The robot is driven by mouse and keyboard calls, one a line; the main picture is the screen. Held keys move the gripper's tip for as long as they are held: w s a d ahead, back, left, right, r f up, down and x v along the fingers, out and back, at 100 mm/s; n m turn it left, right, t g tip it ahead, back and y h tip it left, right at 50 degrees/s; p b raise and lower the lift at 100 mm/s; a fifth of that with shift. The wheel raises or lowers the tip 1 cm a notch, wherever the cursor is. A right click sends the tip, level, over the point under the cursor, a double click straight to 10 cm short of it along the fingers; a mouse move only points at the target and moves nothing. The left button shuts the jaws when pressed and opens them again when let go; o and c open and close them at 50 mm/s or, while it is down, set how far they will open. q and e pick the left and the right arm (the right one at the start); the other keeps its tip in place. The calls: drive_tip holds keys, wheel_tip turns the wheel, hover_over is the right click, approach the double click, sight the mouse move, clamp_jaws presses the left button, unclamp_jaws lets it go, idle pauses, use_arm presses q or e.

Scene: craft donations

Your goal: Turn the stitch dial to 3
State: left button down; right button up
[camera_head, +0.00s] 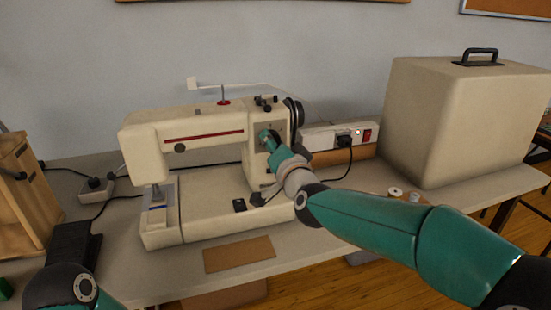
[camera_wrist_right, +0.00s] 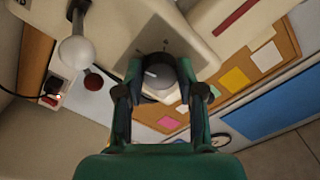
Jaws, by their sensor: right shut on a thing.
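The cream sewing machine (camera_head: 215,130) stands on the table, with a red stripe on its arm and its pillar at the right. My right gripper (camera_head: 268,140) reaches the grey plate on that pillar and hides the stitch dial in the head view. In the right wrist view, the dark round stitch dial (camera_wrist_right: 158,72) sits between the two fingertips of my right gripper (camera_wrist_right: 159,80), which is shut on it. A pale pointer mark shows on the dial, toward its left side. The numbers around it are too small to read. My left gripper is out of view.
A large cream case (camera_head: 455,120) stands at the right of the table. A power strip (camera_head: 320,135) with a black plug and red switch lies behind the machine. Small spools (camera_head: 396,192) lie near my right arm. A brown mat (camera_head: 239,254) lies in front.

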drive_tip(key=shift+d+m+b, duration=0.15)
drive_tip(key=shift+m+b, duration=0.8)
drive_tip(key=shift+m, duration=0.45)
drive_tip(key=o, duration=1.1)
drive_tip(key=shift+w, duration=0.1)
drive_tip(key=shift+o, duration=0.2)
drive_tip(key=shift+s, duration=0.5)
drive_tip(key=v, duration=1.1)
